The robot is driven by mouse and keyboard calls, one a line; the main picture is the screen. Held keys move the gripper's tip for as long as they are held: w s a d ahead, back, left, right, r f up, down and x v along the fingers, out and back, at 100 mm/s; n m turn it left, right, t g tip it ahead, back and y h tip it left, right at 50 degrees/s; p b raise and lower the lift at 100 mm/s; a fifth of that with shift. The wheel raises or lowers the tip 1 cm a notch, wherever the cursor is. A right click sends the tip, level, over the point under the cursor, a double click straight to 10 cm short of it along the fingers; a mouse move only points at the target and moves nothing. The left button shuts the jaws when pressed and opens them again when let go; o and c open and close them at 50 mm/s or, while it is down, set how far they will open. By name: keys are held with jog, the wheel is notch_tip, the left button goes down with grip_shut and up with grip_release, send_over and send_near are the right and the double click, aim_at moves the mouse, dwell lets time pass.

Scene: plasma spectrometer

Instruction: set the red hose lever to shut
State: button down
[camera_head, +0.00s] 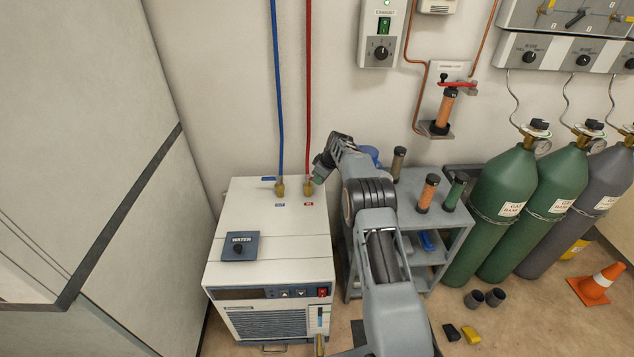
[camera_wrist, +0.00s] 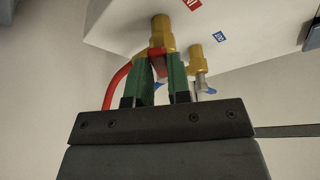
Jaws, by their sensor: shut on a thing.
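The red hose (camera_head: 308,90) runs down the wall to a brass valve (camera_head: 308,188) on top of the white chiller (camera_head: 262,215). In the wrist view the red hose (camera_wrist: 117,82) curves at the left and the brass valve (camera_wrist: 162,34) stands above my gripper. The red hose lever (camera_wrist: 157,60) shows between the green fingertips of my gripper (camera_wrist: 160,72), which is shut on it. In the head view my gripper (camera_head: 319,177) is at the right side of the red valve, and the lever is hidden there. I cannot tell the lever's exact angle.
The blue hose (camera_head: 276,90) ends at a second brass valve (camera_head: 280,187) with a blue lever (camera_head: 267,179), close to the left. A dark WATER knob panel (camera_head: 240,246) lies on the chiller top. A grey shelf cart (camera_head: 437,220) with cylinders stands to the right.

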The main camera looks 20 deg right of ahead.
jog(key=shift+w+d+n+g+p, duration=0.2)
jog(key=shift+w+n+g+p, duration=0.15)
jog(key=shift+n, duration=0.55)
jog(key=c, duration=1.1)
grip_release()
jog(key=shift+o, duration=0.2)
jog(key=v, duration=1.4)
jog(key=shift+d+p, duration=0.15)
jog(key=shift+p, duration=0.25)
jog(key=shift+f, duration=0.1)
